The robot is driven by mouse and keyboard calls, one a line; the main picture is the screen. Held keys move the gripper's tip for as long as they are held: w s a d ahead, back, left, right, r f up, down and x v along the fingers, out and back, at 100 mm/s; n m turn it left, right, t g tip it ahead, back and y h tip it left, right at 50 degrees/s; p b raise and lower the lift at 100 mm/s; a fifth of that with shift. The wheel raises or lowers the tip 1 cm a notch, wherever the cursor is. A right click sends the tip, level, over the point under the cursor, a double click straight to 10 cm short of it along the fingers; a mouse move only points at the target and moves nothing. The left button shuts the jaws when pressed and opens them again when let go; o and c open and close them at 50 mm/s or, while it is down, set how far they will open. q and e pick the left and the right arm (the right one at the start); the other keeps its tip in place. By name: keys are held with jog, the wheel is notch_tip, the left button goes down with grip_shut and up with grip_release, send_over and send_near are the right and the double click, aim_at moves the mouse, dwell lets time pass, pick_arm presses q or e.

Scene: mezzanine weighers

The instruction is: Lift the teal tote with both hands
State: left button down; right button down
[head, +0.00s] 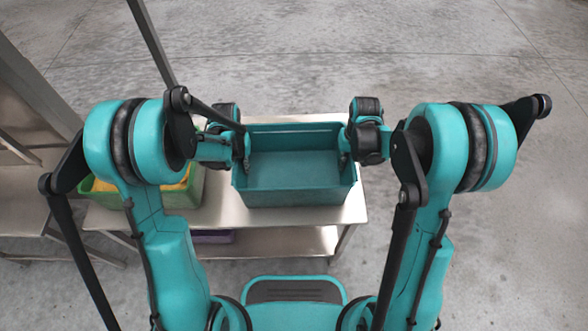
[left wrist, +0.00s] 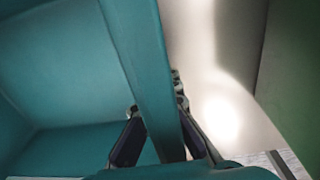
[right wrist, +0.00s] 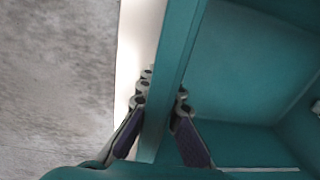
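The teal tote (head: 298,198) is an open, empty-looking box, level at the right part of a metal bench; it appears to rest on the bench top. My left gripper (head: 245,158) is at its left wall. In the left wrist view, the fingers (left wrist: 157,110) straddle that wall, one inside and one outside, with tips against it. My right gripper (head: 346,152) is at the right wall. In the right wrist view, its fingers (right wrist: 164,95) are likewise on both sides of the wall, tips against it. The tote's underside is hidden.
The metal bench (head: 345,212) has a lower shelf (head: 290,242) with a purple item (head: 212,237). A green bin (head: 178,199) with yellow contents stands left of the tote, close to my left arm. Metal furniture (head: 22,190) is at the far left. Concrete floor is open behind and right.

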aim_at(348, 155)
pick_arm(q)
jog(key=shift+r, duration=0.1)
